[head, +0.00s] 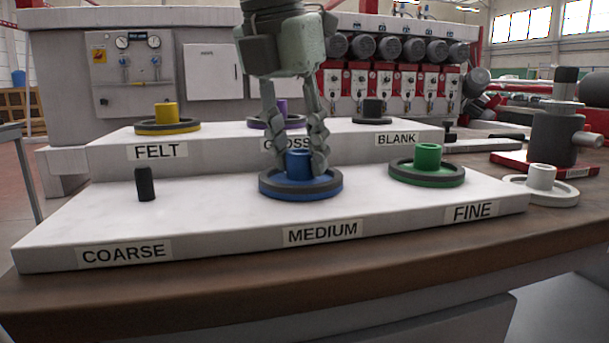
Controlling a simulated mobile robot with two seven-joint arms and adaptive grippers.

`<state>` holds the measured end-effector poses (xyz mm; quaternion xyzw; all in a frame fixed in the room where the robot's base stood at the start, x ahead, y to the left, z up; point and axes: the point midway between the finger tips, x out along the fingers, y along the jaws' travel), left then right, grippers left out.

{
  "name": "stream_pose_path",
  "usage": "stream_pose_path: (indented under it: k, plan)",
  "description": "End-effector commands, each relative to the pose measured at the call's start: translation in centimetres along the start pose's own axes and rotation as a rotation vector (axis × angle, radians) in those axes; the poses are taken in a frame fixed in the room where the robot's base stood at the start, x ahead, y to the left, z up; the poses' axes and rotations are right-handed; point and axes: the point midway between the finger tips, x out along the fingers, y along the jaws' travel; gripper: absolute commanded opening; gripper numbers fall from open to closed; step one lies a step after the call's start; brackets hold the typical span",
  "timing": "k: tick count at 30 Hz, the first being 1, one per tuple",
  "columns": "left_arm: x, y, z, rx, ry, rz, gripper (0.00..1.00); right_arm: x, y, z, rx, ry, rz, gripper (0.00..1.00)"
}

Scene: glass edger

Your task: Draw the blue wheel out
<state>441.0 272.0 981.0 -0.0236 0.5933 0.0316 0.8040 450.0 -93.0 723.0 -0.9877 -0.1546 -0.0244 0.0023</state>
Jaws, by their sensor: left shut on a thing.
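The blue wheel (290,190) is a disc with a dark grey rim and a raised blue hub. It sits at the MEDIUM place (322,233), in the middle of the front step of the white rack (215,215). My left gripper (298,165) comes down from above, its fingers either side of the blue hub, and is shut on it. The wheel looks level and low over the step; I cannot tell whether it touches it. The fingers hide part of the hub. My right gripper is not in view.
A green wheel (427,168) sits at FINE, to the right. A bare black peg (145,184) stands at COARSE. Behind are a yellow wheel (167,119), a partly hidden purple wheel (295,120) and a dark wheel (372,112). A white wheel (541,183) lies right of the rack.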

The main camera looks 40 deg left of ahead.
Motion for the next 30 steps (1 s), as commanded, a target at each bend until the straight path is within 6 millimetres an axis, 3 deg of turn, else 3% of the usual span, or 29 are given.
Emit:
stream_pose_path:
  k: [30]
  plan:
    - [-1.6, 0.0, 0.5, 0.000, -0.003, 0.000, 0.00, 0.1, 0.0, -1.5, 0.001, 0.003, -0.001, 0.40]
